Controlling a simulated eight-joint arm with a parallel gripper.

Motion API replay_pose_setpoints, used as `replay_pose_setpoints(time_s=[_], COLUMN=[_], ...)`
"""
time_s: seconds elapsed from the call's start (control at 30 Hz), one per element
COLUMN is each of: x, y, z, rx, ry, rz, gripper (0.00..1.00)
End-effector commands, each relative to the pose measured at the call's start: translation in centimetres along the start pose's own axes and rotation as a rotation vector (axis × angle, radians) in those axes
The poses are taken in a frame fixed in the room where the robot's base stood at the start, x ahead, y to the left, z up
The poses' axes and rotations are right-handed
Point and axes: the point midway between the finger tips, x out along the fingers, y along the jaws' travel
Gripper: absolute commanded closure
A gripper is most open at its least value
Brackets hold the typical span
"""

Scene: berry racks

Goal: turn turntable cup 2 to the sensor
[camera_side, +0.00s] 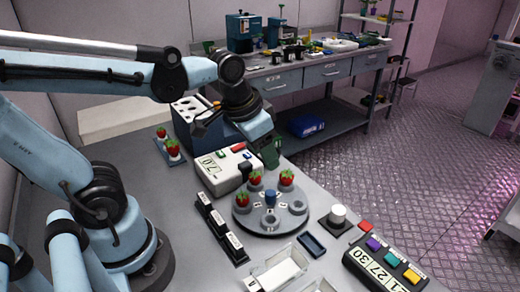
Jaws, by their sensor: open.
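The round grey turntable (284,229) stands on the bench with small cups around its edge. Strawberries sit in three of its cups, at the left and back; cups at the front and right look empty. A blue knob (270,198) stands at its centre. Its small white labels are too small to read, so I cannot tell which is cup 2. A white box with a display (208,170) and a dark part stands behind and left; I cannot tell whether it is the sensor. My gripper (271,162) is open and empty, pointing down above the turntable's back edge.
Black labelled blocks (216,222) stand left of the turntable. Clear trays (276,275) lie in front; a dark blue tray (312,245) and a white cylinder on a dark base (338,213) are at right. A coloured-button panel (384,268) is at front right. Berries (173,149) stand at the back left.

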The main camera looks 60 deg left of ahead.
Motion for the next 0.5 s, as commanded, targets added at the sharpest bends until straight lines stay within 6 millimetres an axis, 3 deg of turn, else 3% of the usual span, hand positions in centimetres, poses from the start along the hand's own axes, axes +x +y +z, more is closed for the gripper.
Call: replay_pose_setpoints(time_s=[0.2,0.5], x=[0.3,0.7], y=[0.3,0.5], z=[-1.5,-2.0], rx=[0.083,0.131], ry=[-0.23,-0.358], rz=[0.03,0.053], gripper=[0.46,0.46])
